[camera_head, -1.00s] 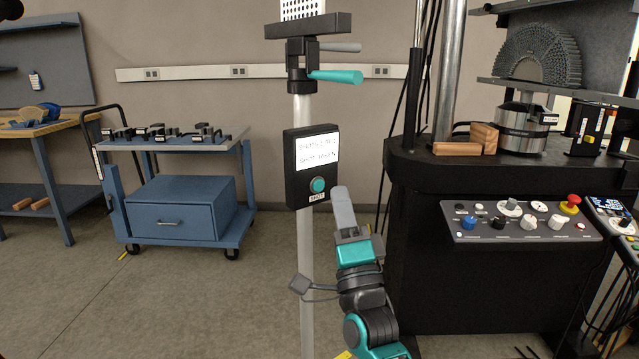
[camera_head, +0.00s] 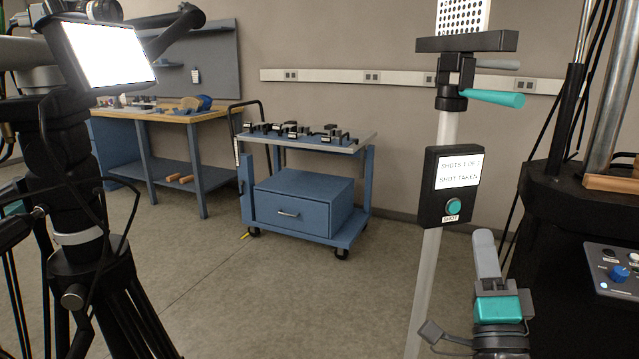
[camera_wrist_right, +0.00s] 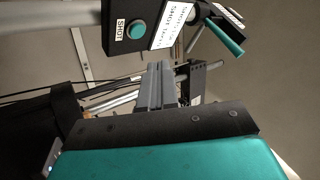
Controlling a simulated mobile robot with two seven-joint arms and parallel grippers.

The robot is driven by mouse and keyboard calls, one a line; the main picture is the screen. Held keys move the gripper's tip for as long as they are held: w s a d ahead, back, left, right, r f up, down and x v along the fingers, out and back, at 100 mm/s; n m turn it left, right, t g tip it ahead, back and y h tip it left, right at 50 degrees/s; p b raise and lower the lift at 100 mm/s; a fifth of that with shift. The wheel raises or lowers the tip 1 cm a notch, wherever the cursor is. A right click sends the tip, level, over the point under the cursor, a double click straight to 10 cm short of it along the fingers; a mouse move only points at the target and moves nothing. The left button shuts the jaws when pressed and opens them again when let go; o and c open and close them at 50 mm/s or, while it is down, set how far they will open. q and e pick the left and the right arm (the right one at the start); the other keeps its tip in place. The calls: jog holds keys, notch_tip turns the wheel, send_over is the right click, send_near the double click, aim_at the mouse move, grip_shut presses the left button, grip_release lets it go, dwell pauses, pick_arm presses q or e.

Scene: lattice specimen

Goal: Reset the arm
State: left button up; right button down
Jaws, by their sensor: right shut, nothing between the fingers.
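My right gripper (camera_head: 486,252) is at the lower right of the head view, pointing up, with its grey fingers together and nothing between them. It is just below and to the right of the black shot box (camera_head: 447,187) on a pale post, apart from its teal button (camera_head: 453,206). The box's screen reads a shot count and "SHOT TAKEN". In the right wrist view the shut fingers (camera_wrist_right: 158,84) show at the centre, with the shot box (camera_wrist_right: 140,25) at the top. My left gripper is not in view.
A tripod with a bright screen (camera_head: 108,52) stands close at the left. A blue cart (camera_head: 330,215) with small dark parts and a wooden-topped workbench (camera_head: 165,113) stand behind. A black machine (camera_head: 560,200) with a control panel (camera_head: 612,268) is at the right. Open floor lies between.

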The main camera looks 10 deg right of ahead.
pick_arm(q)
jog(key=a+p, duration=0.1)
jog(key=p, duration=0.1)
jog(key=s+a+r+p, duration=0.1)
jog(key=p, duration=0.1)
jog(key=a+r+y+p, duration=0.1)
jog(key=p, duration=0.1)
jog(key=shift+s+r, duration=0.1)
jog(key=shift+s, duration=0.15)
pick_arm(e)
jog(key=s+a+f+n+g+y, duration=0.2)
jog(key=s+a+f+n+g, duration=0.2)
jog(key=f, duration=0.5)
jog(key=s+a+f+n+g+y, duration=0.3)
jog(key=s+f+n+g, duration=0.2)
jog(key=f+n, duration=0.4)
jog(key=s+a+f+n+g+y, duration=0.3)
jog(key=s+a+f+n+g, duration=0.1)
jog(key=f, duration=0.7)
jog(key=s+n+g, duration=0.1)
jog(key=s+n, duration=0.1)
jog(key=s, duration=0.1)
jog(key=shift+a+f+n, duration=0.2)
jog(key=shift+a+n, duration=0.1)
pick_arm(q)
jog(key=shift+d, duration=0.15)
